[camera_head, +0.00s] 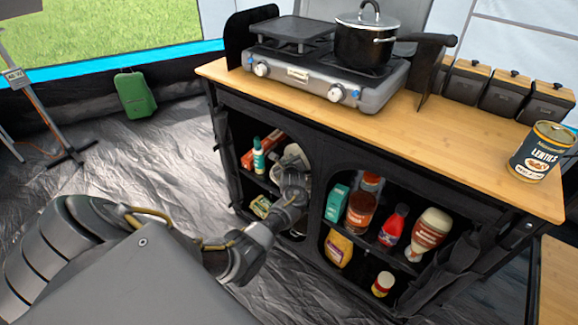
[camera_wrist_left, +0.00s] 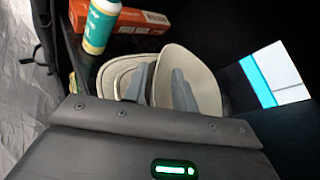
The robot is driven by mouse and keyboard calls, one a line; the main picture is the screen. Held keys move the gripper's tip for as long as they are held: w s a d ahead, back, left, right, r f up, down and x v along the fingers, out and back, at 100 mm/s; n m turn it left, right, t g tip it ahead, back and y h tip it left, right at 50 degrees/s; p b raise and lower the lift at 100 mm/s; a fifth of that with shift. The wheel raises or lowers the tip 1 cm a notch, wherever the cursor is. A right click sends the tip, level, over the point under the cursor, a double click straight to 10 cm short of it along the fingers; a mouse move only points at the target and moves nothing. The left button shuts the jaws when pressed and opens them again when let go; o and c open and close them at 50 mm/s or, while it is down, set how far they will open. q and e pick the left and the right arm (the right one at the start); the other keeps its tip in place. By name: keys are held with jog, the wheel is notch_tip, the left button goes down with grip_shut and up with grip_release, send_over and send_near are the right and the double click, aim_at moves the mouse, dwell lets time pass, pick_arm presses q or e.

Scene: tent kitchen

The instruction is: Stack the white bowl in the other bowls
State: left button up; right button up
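A white bowl (camera_wrist_left: 206,78) shows in the left wrist view on the cupboard shelf, its hollow facing the camera. Other pale dishes (camera_wrist_left: 118,72), bowls or plates, lie close to its left. In the head view, pale dishware (camera_head: 292,154) shows just behind my left gripper (camera_head: 295,178), which reaches into the left opening of the cupboard. In the left wrist view, the gripper's grey fingers (camera_wrist_left: 160,88) stand apart at the bowl's left wall, one inside the hollow and one outside. Whether they press on the wall is unclear. My right gripper is not in view.
The black cupboard (camera_head: 312,190) frames the opening closely. Its right opening holds jars and sauce bottles (camera_head: 392,226). A stove (camera_head: 322,78) with a pot and a lentils can (camera_head: 541,150) stand on top.

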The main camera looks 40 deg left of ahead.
pick_arm(q)
jog(key=p+v, duration=0.3)
jog(key=v, duration=0.6)
jog(key=s+d+f+n+g+h, duration=0.1)
jog(key=s+d+f+n+h, duration=0.2)
jog(key=s+d+f+n, duration=0.35)
jog(key=s+d+f+n+g+h, duration=0.1)
jog(key=s+d+f+n+h, duration=0.25)
jog(key=s+f, duration=0.45)
jog(key=s+d+f+n+g+h, duration=0.1)
jog(key=s+d+f+n, duration=0.3)
jog(key=s, duration=0.6)
jog(key=s+d+f+n+g+h, duration=0.2)
jog(key=s+d+f+n+g, duration=0.2)
jog(key=s, duration=0.7)
jog(key=shift+s+d+f+n+g, duration=0.25)
jog(key=shift+s+d+n+g, duration=0.05)
jog(key=shift+d+n, duration=0.7)
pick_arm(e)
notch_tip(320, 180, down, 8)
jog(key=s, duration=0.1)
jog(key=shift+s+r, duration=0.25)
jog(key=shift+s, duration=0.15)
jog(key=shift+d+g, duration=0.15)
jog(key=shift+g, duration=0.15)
